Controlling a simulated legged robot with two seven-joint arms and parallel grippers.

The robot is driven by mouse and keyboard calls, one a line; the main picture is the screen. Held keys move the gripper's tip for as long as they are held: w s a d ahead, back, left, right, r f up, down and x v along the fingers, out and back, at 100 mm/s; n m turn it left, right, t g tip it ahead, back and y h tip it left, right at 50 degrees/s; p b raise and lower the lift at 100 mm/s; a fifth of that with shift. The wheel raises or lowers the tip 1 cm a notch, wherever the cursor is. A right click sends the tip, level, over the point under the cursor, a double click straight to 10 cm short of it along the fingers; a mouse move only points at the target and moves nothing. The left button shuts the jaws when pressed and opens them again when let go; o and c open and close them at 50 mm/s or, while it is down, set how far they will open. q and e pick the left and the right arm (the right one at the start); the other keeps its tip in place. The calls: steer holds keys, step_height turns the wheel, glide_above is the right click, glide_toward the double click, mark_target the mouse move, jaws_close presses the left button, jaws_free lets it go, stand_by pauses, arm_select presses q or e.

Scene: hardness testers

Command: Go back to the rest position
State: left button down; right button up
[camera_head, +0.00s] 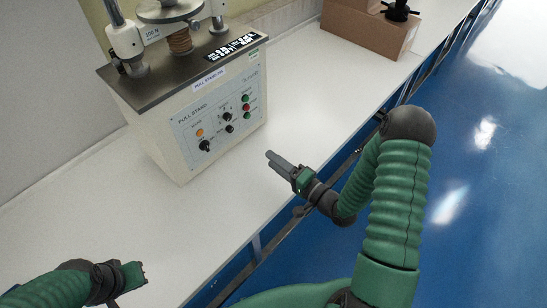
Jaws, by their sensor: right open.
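My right gripper (277,163) is at the centre of the view, by the front edge of the white bench. It is open and empty, with its dark fingers pointing left towards the pull stand tester (212,122). A stretch of bare bench separates it from the tester. My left gripper (134,274) is low at the left of the view, in front of the bench's left part. Its fingers do not show clearly, so I cannot tell whether it is open or shut.
The white bench (310,105) runs from lower left to upper right, with a clear surface right of the tester. A brown box (372,30) with a black knobbed object (399,9) sits at the far end. Blue floor (480,200) lies to the right.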

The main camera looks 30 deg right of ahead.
steer(key=n+g, duration=0.1)
steer(key=w+f+n+g+h, duration=0.1)
steer(key=n+g, duration=0.1)
steer(key=f+n+g+h+p, duration=0.1)
steer(key=n, duration=0.1)
steer(key=shift+w+a+f+g, duration=0.2)
steer(key=shift+w+a+g, duration=0.05)
steer(key=shift+a+g, duration=0.1)
steer(key=shift+s+d+n+g+h, duration=0.2)
steer(key=shift+s+n+g+h, duration=0.45)
steer(key=shift+n+g+h, duration=0.5)
steer(key=s+a+r+n+g+h, duration=0.1)
steer(key=s+a+r+n+g, duration=0.1)
steer(key=s, duration=0.6)
steer(key=s+a+r+n+g+h+p, duration=0.1)
steer(key=s+a+r+n+g, duration=0.1)
steer(key=s+g, duration=0.3)
steer(key=s+a+r, duration=0.1)
steer(key=s, duration=0.1)
steer(key=shift+s+n, duration=0.35)
steer(key=shift+s, duration=0.05)
steer(key=shift+a+r, duration=0.1)
steer(key=shift+a, duration=0.2)
steer(key=shift+d, duration=0.1)
